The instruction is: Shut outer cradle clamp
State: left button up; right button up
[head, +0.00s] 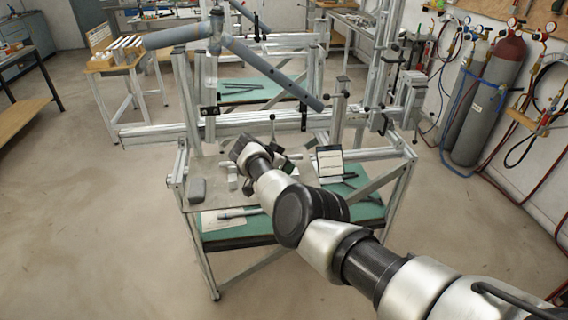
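A frame jig of aluminium profiles (150,130) stands ahead, with grey tubes (265,68) held on its upright posts. Small clamp fittings with dark knobs and levers sit on the jig, one on the short post (341,88) near the lower end of the slanting tube. I cannot tell which fitting is the outer cradle clamp, or whether it is open or shut. My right arm reaches in from the lower right, and its gripper (270,155) is over the jig's front table, below the tubes. Its fingers are small and partly hidden by the wrist. My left gripper is out of view.
The front table (205,168) carries a dark grey block (197,190) and a small panel (329,161). A green shelf (235,234) below holds paper and tube pieces. Gas cylinders (490,100) stand at the right wall.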

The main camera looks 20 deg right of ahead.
jog(key=p+v, duration=0.8)
jog(key=v, duration=0.2)
